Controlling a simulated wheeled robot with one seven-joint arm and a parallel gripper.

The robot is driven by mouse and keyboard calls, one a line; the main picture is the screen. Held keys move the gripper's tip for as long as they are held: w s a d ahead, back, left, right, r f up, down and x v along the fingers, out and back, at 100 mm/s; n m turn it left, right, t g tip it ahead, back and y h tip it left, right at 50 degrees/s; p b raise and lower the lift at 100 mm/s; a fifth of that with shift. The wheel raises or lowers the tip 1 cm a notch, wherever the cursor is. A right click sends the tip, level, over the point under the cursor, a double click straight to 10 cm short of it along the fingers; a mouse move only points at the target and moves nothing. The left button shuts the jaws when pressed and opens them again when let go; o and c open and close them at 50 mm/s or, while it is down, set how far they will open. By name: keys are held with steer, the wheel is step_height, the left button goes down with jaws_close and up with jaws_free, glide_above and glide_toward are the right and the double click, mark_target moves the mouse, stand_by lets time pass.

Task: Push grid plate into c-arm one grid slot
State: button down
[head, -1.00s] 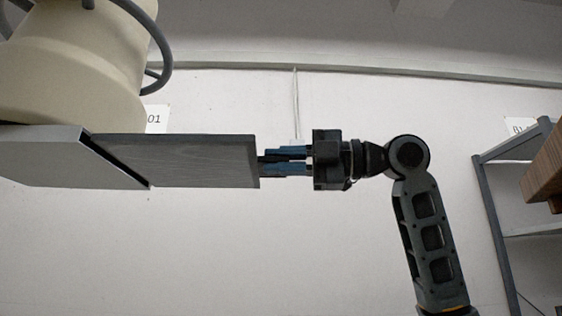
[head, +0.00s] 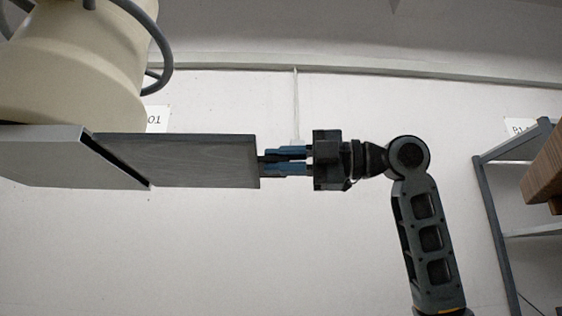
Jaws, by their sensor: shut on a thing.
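The grid plate (head: 200,160) is a flat dark grey panel in the middle left of the head view. Its left end is inside the slot of a light grey flat housing on the c-arm (head: 60,157), and a long part sticks out to the right. The dark slot edge runs slantwise along the housing's right side. My gripper (head: 268,161) is at the plate's right edge, with its blue-sided fingers pointing left. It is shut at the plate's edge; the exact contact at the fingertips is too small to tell.
A cream c-arm head (head: 75,65) with a grey ring handle (head: 160,60) sits on the housing. A grey shelf rack (head: 490,200) with a wooden box (head: 545,170) stands at the far right. The space below the plate shows only bare wall.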

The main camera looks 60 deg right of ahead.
mark_target(182, 159)
steer(key=shift+s+a+f+p+x, duration=0.1)
steer(key=shift+s+a+p+x, duration=0.25)
steer(key=shift+x, duration=2.5)
steer(key=shift+s+a+f+p+x, duration=0.1)
steer(key=shift+a+x, duration=0.45)
steer(key=shift+x, duration=2.25)
steer(key=shift+s+a+f+p+x, duration=0.15)
steer(key=shift+s+a+x, duration=0.2)
steer(key=shift+x, duration=2.5)
